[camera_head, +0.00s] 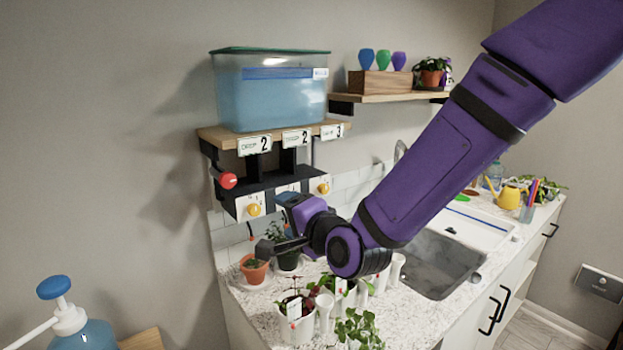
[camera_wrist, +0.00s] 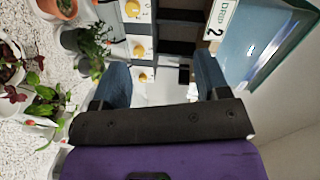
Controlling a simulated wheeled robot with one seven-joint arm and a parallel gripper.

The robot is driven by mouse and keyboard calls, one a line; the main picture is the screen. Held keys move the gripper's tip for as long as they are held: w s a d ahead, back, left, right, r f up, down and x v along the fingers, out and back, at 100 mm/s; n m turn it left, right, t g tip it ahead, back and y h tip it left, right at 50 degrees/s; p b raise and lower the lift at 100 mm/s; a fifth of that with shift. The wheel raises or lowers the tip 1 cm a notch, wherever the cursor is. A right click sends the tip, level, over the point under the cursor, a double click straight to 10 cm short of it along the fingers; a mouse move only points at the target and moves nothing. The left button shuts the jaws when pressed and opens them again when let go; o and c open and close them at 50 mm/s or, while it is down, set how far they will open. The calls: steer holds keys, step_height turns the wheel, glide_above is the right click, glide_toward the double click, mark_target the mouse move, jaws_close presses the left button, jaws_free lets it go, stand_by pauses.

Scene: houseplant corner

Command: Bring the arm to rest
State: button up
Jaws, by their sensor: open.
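My purple arm reaches down from the upper right in the head view. My gripper (camera_head: 270,247) hangs over the left end of the counter, just above the potted plants and below the dispenser shelf. In the wrist view my gripper (camera_wrist: 163,85) shows two dark blue-grey fingers set wide apart with nothing between them. The wall and the dark dispenser shelf with its yellow knobs lie beyond the fingers. From the head view, the exact gap between the fingertips and the nearest pots is hard to tell.
A water tank (camera_head: 270,95) stands on a wooden shelf with a red knob (camera_head: 228,180) below. A terracotta pot (camera_head: 254,270), a white pot (camera_head: 296,325) and other plants crowd the counter. A sink (camera_head: 440,262) lies right. A blue pump bottle (camera_head: 75,325) stands front left.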

steer(key=s+d+r+n+g+h, duration=0.2)
steer(key=s+d+r+n+h, duration=0.15)
steer(key=d, duration=0.65)
steer(key=s+d+r+n+g+h, duration=0.1)
steer(key=s+d+r+n+h, duration=0.2)
steer(key=d, duration=0.6)
steer(key=s+d+r+n+g+h, duration=0.1)
steer(key=s+d+g, duration=0.4)
steer(key=s+d, duration=1)
steer(key=s+n+h, duration=0.1)
steer(key=s+h, duration=0.1)
steer(key=s, duration=0.1)
steer(key=shift+d+r, duration=0.15)
steer(key=shift+r, duration=0.15)
